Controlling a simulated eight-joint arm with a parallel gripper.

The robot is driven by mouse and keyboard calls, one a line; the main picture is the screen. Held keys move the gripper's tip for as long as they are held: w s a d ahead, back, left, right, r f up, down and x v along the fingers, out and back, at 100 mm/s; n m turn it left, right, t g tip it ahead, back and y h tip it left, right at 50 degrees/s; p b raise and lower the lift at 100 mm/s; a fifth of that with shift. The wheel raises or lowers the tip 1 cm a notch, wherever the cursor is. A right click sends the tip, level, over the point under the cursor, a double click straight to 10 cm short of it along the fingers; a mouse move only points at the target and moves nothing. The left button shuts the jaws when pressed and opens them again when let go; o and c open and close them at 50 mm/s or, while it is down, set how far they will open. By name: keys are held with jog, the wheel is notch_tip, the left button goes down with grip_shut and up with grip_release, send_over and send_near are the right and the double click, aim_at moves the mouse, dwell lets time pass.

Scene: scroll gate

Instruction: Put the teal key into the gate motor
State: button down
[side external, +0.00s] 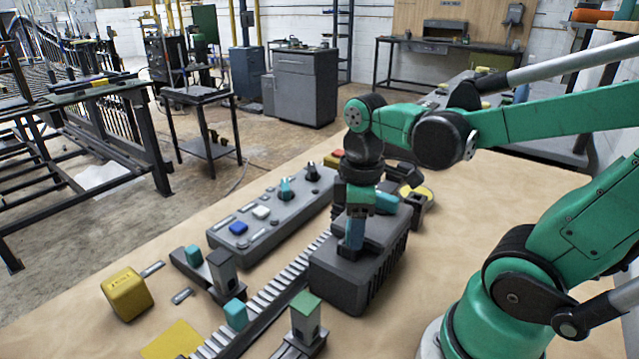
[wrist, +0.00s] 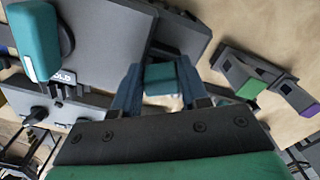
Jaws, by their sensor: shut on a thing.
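The gate motor (side external: 375,270) is a dark grey box with ribbed sides, standing beside a toothed rack. My gripper (side external: 350,248) points down over its top, with the fingertips at or just above the top face. In the wrist view my gripper (wrist: 160,88) is shut on a teal block, the teal key (wrist: 163,76), held between its two dark blue fingers. The key is mostly hidden by the fingers in the side view. I cannot tell how far the key is in the motor.
A control panel (side external: 262,232) with knobs and buttons lies behind the rack (side external: 270,298). A yellow box (side external: 127,293) and a yellow patch (side external: 175,341) lie at the left. The table right of the motor is mostly clear.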

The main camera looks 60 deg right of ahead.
jog(key=shift+f, duration=0.1)
dwell(0.3)
grip_release()
dwell(0.4)
jog(key=shift+r, duration=3.5)
jog(key=w+a+f+m+t, duration=0.1)
jog(key=t, duration=0.1)
jog(key=w+a+f+m+t, duration=0.1)
jog(key=w+m+t, duration=0.1)
jog(key=w+a+f+m+t, duration=0.1)
jog(key=f+m+t, duration=0.1)
jog(key=shift+w+a, duration=0.3)
jog(key=shift+a, duration=0.1)
jog(key=shift+w+a+m+t, duration=0.3)
jog(key=shift+m+t, duration=0.2)
jog(key=shift+t, duration=0.1)
